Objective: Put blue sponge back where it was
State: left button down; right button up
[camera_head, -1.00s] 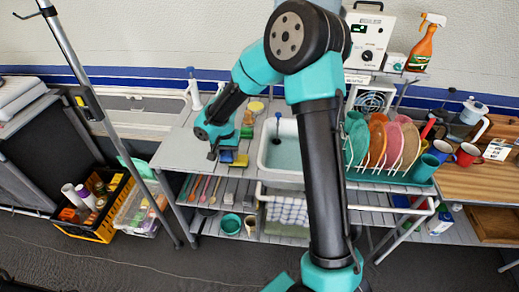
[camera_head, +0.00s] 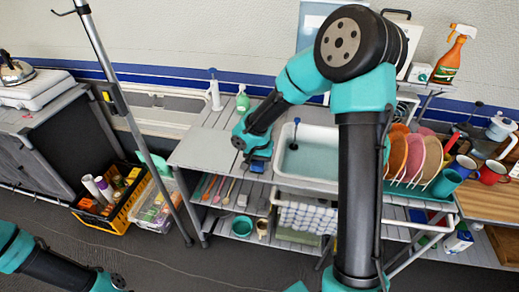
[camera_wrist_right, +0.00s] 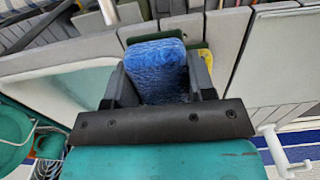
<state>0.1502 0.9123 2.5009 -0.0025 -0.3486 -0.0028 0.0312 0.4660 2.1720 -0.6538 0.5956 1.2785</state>
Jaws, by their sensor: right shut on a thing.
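The blue sponge (camera_wrist_right: 155,62) is between the two dark fingers of my right gripper (camera_wrist_right: 158,80) in the right wrist view. The fingers press on its two sides. In the head view, my right gripper (camera_head: 255,155) is at the front edge of the grey counter, left of the sink, and a small blue part of the sponge (camera_head: 257,167) shows under it. A dark green thing and a yellow thing (camera_wrist_right: 206,60) show just behind the sponge in the wrist view, partly hidden. Of my left arm only links show at the lower left; its gripper is out of view.
The white sink (camera_head: 318,135) lies right of the gripper. A rack of plates (camera_head: 410,155) stands further right. A green bottle (camera_head: 242,100) stands behind the gripper. A metal pole (camera_head: 115,75) rises at the left. The counter (camera_head: 200,150) left of the gripper is clear.

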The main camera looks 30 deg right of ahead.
jog(key=w+d, duration=0.2)
jog(key=w, duration=0.1)
jog(key=w+d, duration=0.2)
jog(key=w, duration=0.1)
jog(key=w+d+f, duration=0.1)
jog(key=w+d, duration=0.1)
jog(key=w, duration=0.2)
jog(key=shift+d+f, duration=0.1)
jog(key=shift+w, duration=0.1)
jog(key=shift+w+d, duration=0.2)
jog(key=shift+f, duration=1.75)
jog(key=shift+f, duration=0.15)
jog(key=o, duration=0.9)
notch_tip(320, 180, up, 12)
jog(key=shift+r, duration=0.15)
